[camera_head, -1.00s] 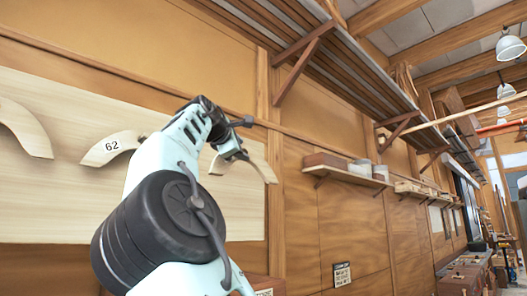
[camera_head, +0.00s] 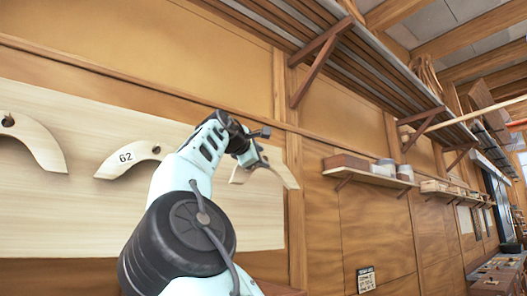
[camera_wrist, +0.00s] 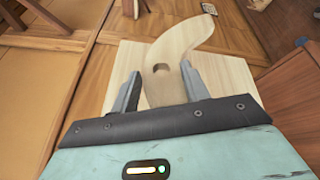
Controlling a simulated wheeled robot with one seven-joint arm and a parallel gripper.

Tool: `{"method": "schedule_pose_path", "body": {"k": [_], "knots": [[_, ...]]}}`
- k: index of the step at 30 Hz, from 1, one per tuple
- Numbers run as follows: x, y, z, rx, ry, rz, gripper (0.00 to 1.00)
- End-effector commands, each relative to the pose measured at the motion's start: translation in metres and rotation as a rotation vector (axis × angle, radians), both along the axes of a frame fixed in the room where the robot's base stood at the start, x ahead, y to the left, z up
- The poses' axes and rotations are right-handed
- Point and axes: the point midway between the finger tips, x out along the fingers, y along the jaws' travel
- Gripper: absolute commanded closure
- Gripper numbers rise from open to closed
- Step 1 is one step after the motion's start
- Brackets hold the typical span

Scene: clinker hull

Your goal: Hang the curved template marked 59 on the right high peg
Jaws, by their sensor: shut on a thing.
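A pale wooden curved template (camera_head: 279,170) is in my gripper (camera_head: 250,158), in front of the right end of the pale wall board (camera_head: 60,215). In the wrist view my gripper (camera_wrist: 160,88) has its jaws on either side of the template (camera_wrist: 183,42), which curves away up and right and has a dark round hole between the fingers. No number is readable on it. A template marked 62 (camera_head: 126,157) hangs on the board left of my arm. The right high peg is not visible; my arm and the held template cover part of the board there.
Another curved template (camera_head: 38,143) hangs at far left, with a peg at its top. A wooden post (camera_head: 296,210) stands at the board's right edge. A slatted overhead rack with brackets (camera_head: 318,58) and a lower shelf (camera_head: 368,176) with boxes extend to the right.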

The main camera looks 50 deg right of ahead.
Motion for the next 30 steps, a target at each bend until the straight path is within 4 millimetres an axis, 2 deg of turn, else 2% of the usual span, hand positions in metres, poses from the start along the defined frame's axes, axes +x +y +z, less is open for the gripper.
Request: {"method": "schedule_pose_path", "body": {"k": [30], "knots": [[0.055,-0.014,-0.005,-0.001,0.0,0.001,1.0]]}}
